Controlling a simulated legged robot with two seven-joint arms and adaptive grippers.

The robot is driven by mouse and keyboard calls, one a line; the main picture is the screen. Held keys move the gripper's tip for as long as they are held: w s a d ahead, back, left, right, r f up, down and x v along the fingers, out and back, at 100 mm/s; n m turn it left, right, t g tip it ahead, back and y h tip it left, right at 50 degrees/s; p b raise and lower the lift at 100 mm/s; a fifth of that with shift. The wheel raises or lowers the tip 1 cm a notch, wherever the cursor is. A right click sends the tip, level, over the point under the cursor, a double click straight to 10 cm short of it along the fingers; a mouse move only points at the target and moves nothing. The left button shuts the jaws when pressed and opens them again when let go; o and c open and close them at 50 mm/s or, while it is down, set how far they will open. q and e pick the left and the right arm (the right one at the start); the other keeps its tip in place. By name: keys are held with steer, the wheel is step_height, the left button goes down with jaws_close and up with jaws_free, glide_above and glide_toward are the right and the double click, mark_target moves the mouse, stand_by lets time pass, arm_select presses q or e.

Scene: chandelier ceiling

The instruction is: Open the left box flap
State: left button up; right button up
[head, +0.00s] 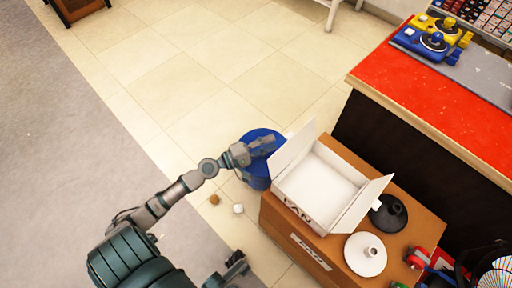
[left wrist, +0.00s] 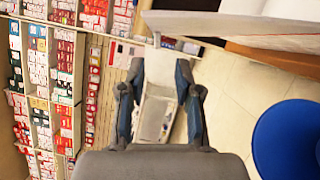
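The white box (head: 318,187) sits open-topped on a brown stand, with dark lettering on its near side. Its left flap (head: 292,150) stands up along the left edge, leaning slightly outward. Its right flap (head: 364,204) also stands up, leaning outward. A white panel of the box (left wrist: 235,25) crosses the top right there.
A black round object (head: 388,214) and a white one (head: 366,254) lie right of the box. A red-topped counter (head: 430,85) stands behind.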

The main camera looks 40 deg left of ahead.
arm_select(q)
steer(key=v, duration=0.5)
steer(key=shift+s+a+f, duration=0.1)
steer(key=shift+s+a, duration=0.05)
steer(key=shift+s, duration=0.15)
